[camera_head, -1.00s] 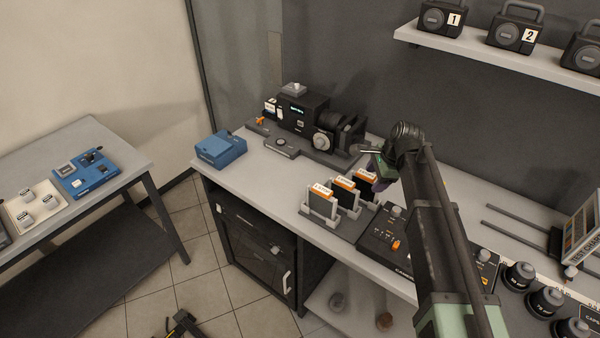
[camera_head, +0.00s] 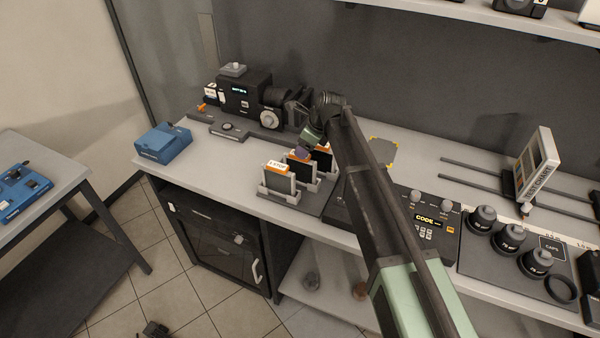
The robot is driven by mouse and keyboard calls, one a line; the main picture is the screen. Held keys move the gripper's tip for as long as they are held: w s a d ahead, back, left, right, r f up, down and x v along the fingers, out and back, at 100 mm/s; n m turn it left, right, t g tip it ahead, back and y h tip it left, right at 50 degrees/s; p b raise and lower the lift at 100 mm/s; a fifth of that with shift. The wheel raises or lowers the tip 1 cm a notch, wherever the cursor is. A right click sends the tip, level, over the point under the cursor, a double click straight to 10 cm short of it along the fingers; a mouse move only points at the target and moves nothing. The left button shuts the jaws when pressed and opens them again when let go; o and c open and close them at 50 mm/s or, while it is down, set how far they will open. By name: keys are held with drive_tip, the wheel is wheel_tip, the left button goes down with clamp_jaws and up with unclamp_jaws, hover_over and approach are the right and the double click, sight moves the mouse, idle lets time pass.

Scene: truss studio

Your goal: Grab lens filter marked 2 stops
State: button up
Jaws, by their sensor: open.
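Three dark square lens filters with orange-and-white top labels stand upright in a grey slotted rack (camera_head: 265,191). The front filter (camera_head: 279,181) is in clear view. The middle filter (camera_head: 302,168) is partly covered at its top, and the rear filter (camera_head: 322,160) is partly hidden behind my arm. The label lettering is too small to read surely, so I cannot tell which one says 2 stops. My gripper (camera_head: 303,151) is open at the top of the middle filter. I cannot tell whether its fingers touch or straddle that filter.
A camera rig (camera_head: 245,97) stands behind the rack, and a blue box (camera_head: 162,143) is to the left. A control panel (camera_head: 433,222) and dark lens-like cylinders (camera_head: 508,236) lie to the right. A shelf (camera_head: 480,14) hangs above. Bench space left of the rack is clear.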

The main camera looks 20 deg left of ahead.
drive_tip(key=b, duration=0.3)
hover_over(300, 169)
wheel_tip(300, 169, down, 5)
drive_tip(key=shift+w+r, duration=0.1)
drive_tip(key=shift+r, duration=0.1)
drive_tip(key=shift+d+r, duration=0.1)
drive_tip(key=shift+r, duration=0.15)
clamp_jaws()
drive_tip(key=shift+r, duration=0.1)
